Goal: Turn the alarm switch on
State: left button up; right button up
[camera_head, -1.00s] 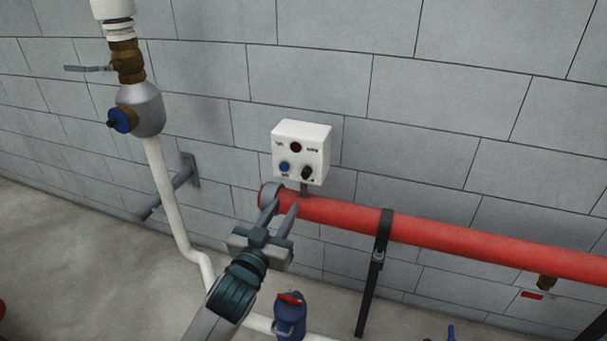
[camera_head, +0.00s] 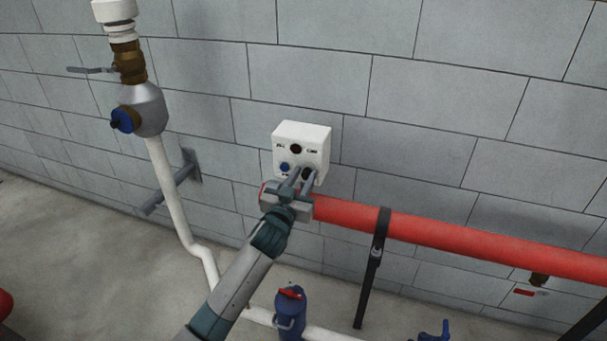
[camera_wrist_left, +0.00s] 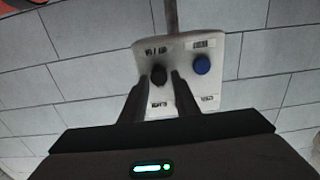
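The white alarm box (camera_head: 301,144) is on the grey block wall, with a dark red round lamp (camera_head: 295,149), a blue button (camera_head: 284,167) and a black switch knob (camera_head: 306,173). My left gripper (camera_head: 302,178) is at the lower front of the box, its two fingers apart and partly covering the knob. In the left wrist view the picture is upside down; the black knob (camera_wrist_left: 158,75) shows between the fingertips (camera_wrist_left: 158,82), with the blue button (camera_wrist_left: 201,65) to its right. I cannot tell whether the fingers touch the knob. My right gripper is out of view.
A red pipe (camera_head: 440,234) runs right just below the box, held by a black support (camera_head: 371,268). A white pipe (camera_head: 172,190) with a valve stands at the left. A blue valve (camera_head: 290,310) is near the floor.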

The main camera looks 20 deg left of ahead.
pick_arm(q)
jog(key=shift+w, duration=0.15)
grip_shut()
jog(key=shift+n, duration=1.5)
jog(key=n, duration=0.3)
jog(key=n+p, duration=0.1)
jog(key=n, duration=0.2)
jog(key=n+p, duration=0.1)
jog(key=n, duration=0.2)
jog(key=shift+a, duration=0.25)
